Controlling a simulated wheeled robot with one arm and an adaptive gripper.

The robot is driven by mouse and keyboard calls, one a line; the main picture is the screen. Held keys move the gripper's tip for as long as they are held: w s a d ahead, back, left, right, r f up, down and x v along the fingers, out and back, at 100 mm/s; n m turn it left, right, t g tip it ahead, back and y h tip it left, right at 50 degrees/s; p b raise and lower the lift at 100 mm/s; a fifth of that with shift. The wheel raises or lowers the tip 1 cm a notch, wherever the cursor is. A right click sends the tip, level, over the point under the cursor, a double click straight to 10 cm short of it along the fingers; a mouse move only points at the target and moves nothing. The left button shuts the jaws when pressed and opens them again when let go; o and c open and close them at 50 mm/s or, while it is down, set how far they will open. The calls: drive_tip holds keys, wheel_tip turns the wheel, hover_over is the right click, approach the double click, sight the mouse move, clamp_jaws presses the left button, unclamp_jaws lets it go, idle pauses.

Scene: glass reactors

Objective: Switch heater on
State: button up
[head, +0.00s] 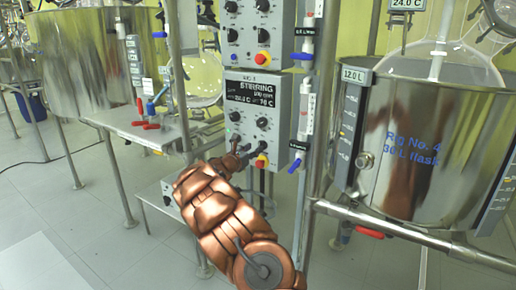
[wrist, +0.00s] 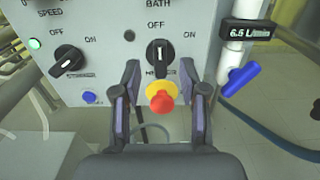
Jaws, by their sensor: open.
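The heater knob (wrist: 157,55) is a black rotary knob on the grey control box, with its white pointer mark upright toward OFF. ON is printed at its right; the label below it is partly hidden by my gripper. In the wrist view my gripper (wrist: 162,72) is open, its two dark fingers on either side of the knob's lower part. I cannot tell whether they touch it. In the head view the control box (head: 253,88) hangs on the frame, and my gripper (head: 246,152) is at its lower front.
A red emergency button (wrist: 161,97) with a yellow collar sits just below the knob, between my fingers. Another black knob (wrist: 68,60) is at the left, tilted. A blue valve handle (wrist: 239,78) is at the right. A steel bath (head: 425,150) stands right of the box.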

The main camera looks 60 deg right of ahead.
sight(259, 145)
drive_tip(key=shift+d+r, duration=0.1)
drive_tip(key=shift+d, duration=1.85)
drive_tip(key=shift+c, duration=0.2)
drive_tip(key=shift+w, duration=0.1)
clamp_jaws()
